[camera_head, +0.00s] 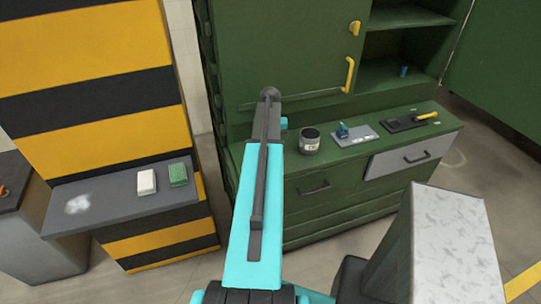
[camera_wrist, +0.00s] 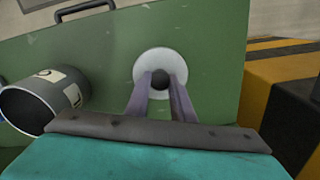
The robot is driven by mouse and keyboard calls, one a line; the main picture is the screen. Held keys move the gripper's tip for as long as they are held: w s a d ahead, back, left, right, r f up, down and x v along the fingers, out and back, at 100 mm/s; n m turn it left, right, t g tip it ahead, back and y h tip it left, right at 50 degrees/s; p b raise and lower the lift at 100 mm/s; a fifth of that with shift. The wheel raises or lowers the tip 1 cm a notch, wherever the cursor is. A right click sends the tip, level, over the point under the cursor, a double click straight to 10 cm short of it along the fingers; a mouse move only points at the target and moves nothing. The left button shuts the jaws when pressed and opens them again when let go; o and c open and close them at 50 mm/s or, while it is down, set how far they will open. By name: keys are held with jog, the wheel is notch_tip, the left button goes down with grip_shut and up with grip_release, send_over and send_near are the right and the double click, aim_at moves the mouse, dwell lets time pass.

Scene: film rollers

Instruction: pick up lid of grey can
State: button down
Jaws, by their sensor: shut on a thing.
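The grey can (camera_head: 310,146) stands upright on the green cabinet's top, with its mouth open and dark inside. It also shows in the wrist view (camera_wrist: 60,95) at the left, with a pale label. The lid (camera_wrist: 142,66), a round whitish disc with a dark knob at its middle, is in the wrist view, to the right of the can. My gripper (camera_wrist: 161,82) is shut on the lid's knob, its two fingers on either side. Whether the lid touches the green surface behind it cannot be told. In the head view my arm hides the lid and the fingers.
A blue item on a grey plate (camera_head: 367,137) and a black tray with a yellow-handled tool (camera_head: 408,122) lie right of the can. A white block (camera_head: 147,182) and a green block (camera_head: 178,175) sit on a grey shelf (camera_head: 110,201) at left. A grey drawer (camera_head: 392,163) is below.

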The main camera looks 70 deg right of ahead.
jog(key=shift+r, duration=0.15)
jog(key=shift+r+b, duration=0.95)
jog(key=shift+r, duration=0.4)
jog(key=shift+s+a+r, duration=0.15)
jog(key=shift+s+r, duration=0.05)
jog(key=shift+s, duration=0.05)
jog(key=s+a+r+b, duration=0.1)
jog(key=s+a+b, duration=0.3)
jog(key=s, duration=0.9)
jog(key=a, duration=0.3)
jog(key=shift+s+r+b, duration=0.3)
jog(key=shift+s+b, duration=0.05)
jog(key=shift+b, duration=0.05)
